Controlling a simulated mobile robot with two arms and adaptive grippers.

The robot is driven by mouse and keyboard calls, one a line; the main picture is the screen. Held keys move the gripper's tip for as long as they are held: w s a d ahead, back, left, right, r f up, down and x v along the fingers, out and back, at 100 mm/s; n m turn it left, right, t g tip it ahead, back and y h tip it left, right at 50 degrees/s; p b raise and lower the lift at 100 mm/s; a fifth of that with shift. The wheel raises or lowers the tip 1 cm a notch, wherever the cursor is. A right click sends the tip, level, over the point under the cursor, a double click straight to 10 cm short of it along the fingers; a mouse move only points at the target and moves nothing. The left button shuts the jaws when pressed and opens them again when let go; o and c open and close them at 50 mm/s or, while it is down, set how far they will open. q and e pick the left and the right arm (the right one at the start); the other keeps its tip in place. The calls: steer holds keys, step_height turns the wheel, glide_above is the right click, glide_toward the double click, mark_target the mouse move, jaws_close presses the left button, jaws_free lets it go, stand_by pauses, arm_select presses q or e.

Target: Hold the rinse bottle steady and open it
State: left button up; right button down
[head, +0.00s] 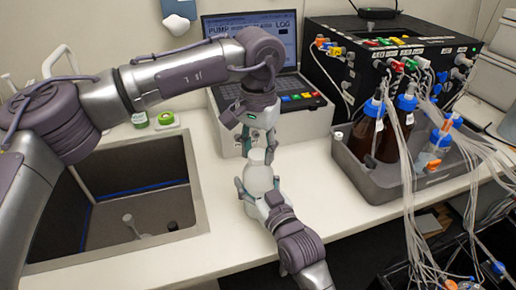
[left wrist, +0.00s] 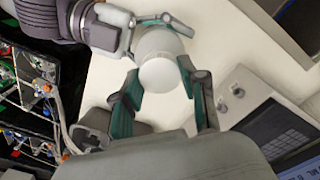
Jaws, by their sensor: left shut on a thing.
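The white rinse bottle (head: 259,178) stands upright on the white counter, between the sink and the grey tray. My right gripper (head: 258,190) comes in from the front and has its fingers around the bottle's body. My left gripper (head: 258,150) points down from above and is shut on the bottle's top. In the left wrist view the round white cap (left wrist: 160,74) lies between the teal fingertips of the left gripper (left wrist: 160,82). The right gripper's finger shows beside the bottle there.
At the right a grey tray (head: 372,185) holds brown bottles with trailing tubes, before a black box (head: 330,75).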

arm_select(q)
steer(key=n, duration=0.7)
arm_select(e)
steer(key=shift+f, duration=0.15)
arm_select(q)
steer(key=n, duration=0.7)
jaws_close()
steer(key=n, duration=0.7)
steer(key=shift+n, duration=0.4)
steer(key=n, duration=0.7)
steer(key=shift+n, duration=0.3)
steer(key=n, duration=0.7)
steer(key=shift+r, duration=0.1)
steer(key=n, duration=1)
steer(key=shift+n, duration=0.3)
jaws_free()
steer(key=n, duration=0.7)
